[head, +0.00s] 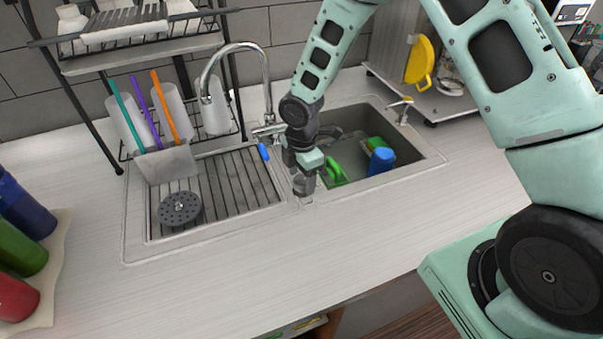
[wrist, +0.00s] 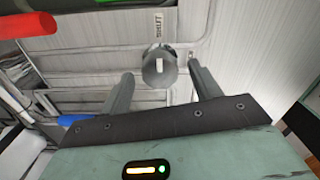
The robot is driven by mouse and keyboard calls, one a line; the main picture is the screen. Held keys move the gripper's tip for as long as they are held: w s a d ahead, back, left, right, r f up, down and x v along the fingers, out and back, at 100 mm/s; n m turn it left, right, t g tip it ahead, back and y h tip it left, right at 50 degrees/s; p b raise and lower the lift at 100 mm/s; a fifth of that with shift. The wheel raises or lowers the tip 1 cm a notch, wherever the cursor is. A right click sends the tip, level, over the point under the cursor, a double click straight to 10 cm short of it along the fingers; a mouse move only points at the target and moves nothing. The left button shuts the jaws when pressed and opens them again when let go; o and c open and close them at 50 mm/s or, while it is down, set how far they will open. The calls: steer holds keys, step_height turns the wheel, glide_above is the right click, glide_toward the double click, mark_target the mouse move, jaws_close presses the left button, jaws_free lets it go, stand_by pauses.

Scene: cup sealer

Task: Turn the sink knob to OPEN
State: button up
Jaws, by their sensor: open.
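The sink knob (wrist: 158,58) is a round grey knob with a pale mark, set on the sink rim, in the wrist view. A label reading SHUT (wrist: 160,22) is just above it in that view. My gripper (wrist: 161,72) is open, with one finger on either side of the knob. I cannot tell whether the fingers touch it. In the head view my gripper (head: 304,190) points down at the front of the divider between drainer and basin, and largely hides the knob. No OPEN label can be made out.
The sink basin (head: 425,160) holds green and blue items. The ribbed drainer (head: 235,185) with a dark strainer (head: 180,208) lies left. A chrome faucet (head: 262,60) rises behind, beside a dish rack (head: 75,68). The front counter (head: 240,270) is clear.

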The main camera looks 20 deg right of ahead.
steer(key=shift+f, duration=0.1)
steer(key=c, duration=1)
steer(key=m+b, duration=0.2)
steer(key=m, duration=0.2)
steer(key=shift+f+m+b, duration=0.1)
steer(key=shift+m+b, duration=0.3)
steer(key=m+b, duration=0.2)
steer(key=m, duration=0.2)
steer(key=shift+w+m, duration=0.1)
steer(key=shift+m, duration=0.2)
steer(key=m+b, duration=0.1)
steer(key=m, duration=0.3)
steer(key=shift+b, duration=0.35)
steer(key=shift+m+b, duration=0.45)
steer(key=shift+m, duration=1.75)
